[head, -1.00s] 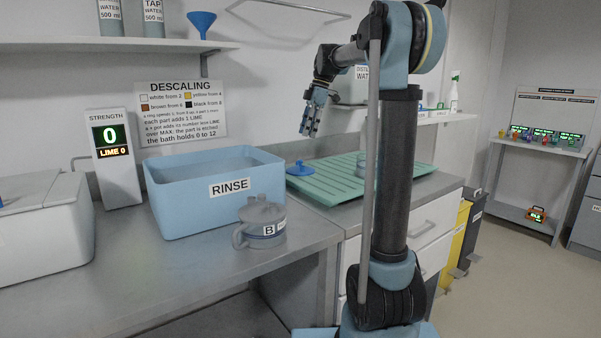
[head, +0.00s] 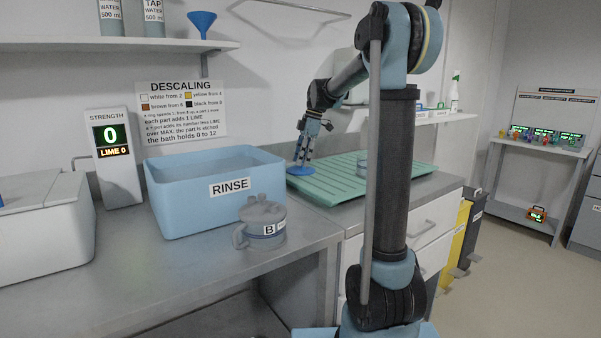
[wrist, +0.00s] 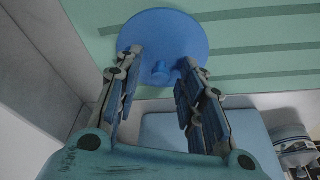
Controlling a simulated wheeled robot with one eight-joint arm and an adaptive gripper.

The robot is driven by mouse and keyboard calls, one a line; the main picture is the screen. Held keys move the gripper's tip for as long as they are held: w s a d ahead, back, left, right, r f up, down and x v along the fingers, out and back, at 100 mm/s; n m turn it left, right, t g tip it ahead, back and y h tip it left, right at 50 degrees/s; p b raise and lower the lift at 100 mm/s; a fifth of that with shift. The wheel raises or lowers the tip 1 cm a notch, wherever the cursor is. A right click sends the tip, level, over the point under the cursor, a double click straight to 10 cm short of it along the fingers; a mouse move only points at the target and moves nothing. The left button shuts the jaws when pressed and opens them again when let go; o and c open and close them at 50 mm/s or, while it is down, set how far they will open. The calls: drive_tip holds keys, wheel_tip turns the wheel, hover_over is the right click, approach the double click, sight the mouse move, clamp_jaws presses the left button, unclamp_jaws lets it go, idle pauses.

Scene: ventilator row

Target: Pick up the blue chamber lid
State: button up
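The blue chamber lid (head: 300,171) lies on the green ribbed drainer at its left end, by the wall. In the wrist view it is a round blue disc (wrist: 188,32) with a small knob (wrist: 161,70) in its middle. My gripper (head: 302,163) is directly above it, pointing down, and hides part of it in the head view. In the wrist view the gripper's fingers (wrist: 162,62) are apart, one on each side of the knob, with a gap around it. Whether the fingertips touch the disc I cannot tell.
The blue RINSE basin (head: 200,205) stands left of the drainer. A grey lidded pot marked B (head: 262,226) stands in front of it.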

drive_tip(key=shift+f, duration=0.1)
drive_tip(key=shift+c, duration=0.6)
clamp_jaws()
